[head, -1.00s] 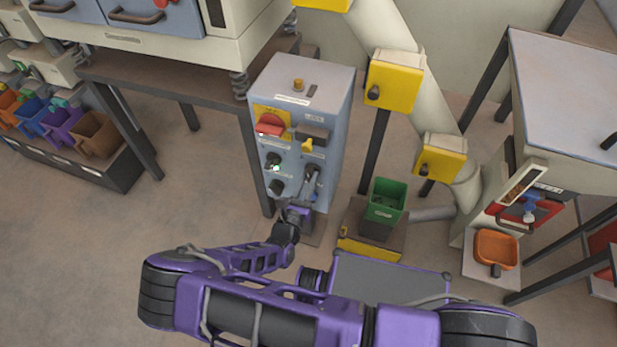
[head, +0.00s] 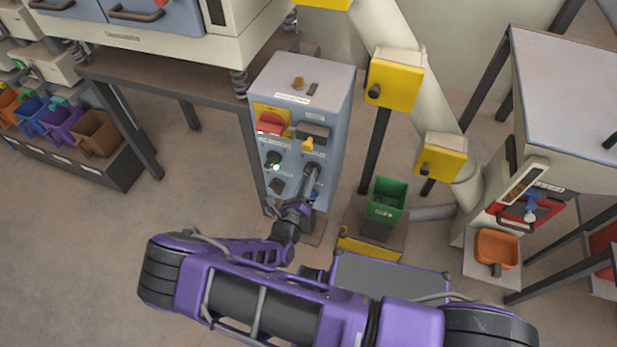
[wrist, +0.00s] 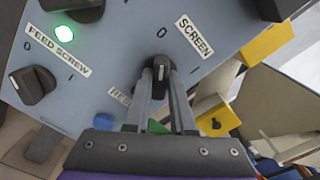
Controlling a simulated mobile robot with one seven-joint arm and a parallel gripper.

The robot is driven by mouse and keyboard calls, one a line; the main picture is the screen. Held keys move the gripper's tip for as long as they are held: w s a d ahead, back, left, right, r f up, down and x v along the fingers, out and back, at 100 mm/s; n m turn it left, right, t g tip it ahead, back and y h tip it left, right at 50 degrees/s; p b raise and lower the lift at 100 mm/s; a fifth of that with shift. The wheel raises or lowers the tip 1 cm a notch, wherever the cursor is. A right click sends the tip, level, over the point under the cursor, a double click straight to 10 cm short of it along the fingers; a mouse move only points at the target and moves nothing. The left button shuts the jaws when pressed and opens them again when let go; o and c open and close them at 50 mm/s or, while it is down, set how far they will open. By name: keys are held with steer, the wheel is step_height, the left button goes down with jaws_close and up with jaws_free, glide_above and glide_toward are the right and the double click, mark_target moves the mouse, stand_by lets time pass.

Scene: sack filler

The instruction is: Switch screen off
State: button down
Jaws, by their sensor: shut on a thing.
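The grey-blue control panel (head: 291,148) stands in the middle of the head view. Its black screen knob (wrist: 162,63) is beside the SCREEN label (wrist: 194,36) in the wrist view. My gripper (wrist: 160,75) is shut on this knob, one finger on each side. The knob lies nearly upright in the wrist picture, with a 0 mark above it and an I mark to its right. In the head view my gripper (head: 311,178) is at the panel's lower right, and its fingers largely hide the knob.
Left of the screen knob are the feed screw knob (wrist: 32,85) and a lit green lamp (wrist: 64,33). A green bin (head: 388,196) and yellow boxes (head: 395,82) stand right of the panel.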

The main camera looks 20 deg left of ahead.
stand_by(0.3)
steer(key=c, duration=0.8)
jaws_free()
steer(key=shift+o, duration=0.2)
steer(key=s+a, duration=0.1)
steer(key=s, duration=1.6)
steer(key=shift+s+a, duration=0.15)
